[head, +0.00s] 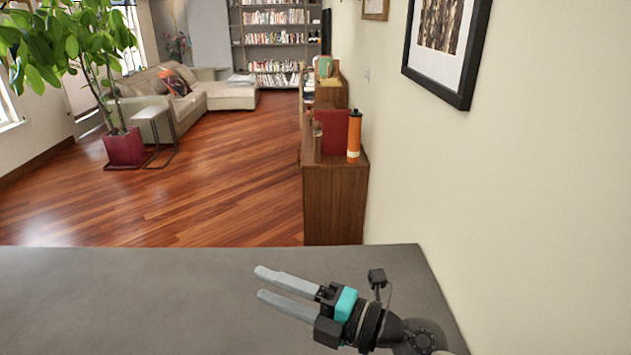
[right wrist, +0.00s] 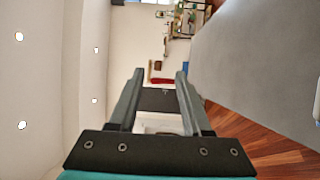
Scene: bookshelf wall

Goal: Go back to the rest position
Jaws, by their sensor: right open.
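My right gripper (head: 272,288) is over the right part of a grey tabletop (head: 130,300) in the head view. Its two grey fingers point left and stand apart, with nothing between them. In the right wrist view the fingers (right wrist: 157,92) are also apart and empty, and the picture is turned on its side. The grey surface (right wrist: 262,60) shows at the right of that view. My left gripper does not show in either view.
A cream wall (head: 530,170) with a framed picture (head: 447,45) runs along the right. Beyond the table stands a wooden cabinet (head: 335,205) with an orange bottle (head: 354,138). A potted plant (head: 125,147), sofa (head: 228,95) and bookshelf (head: 275,42) are farther off. The visible tabletop is bare.

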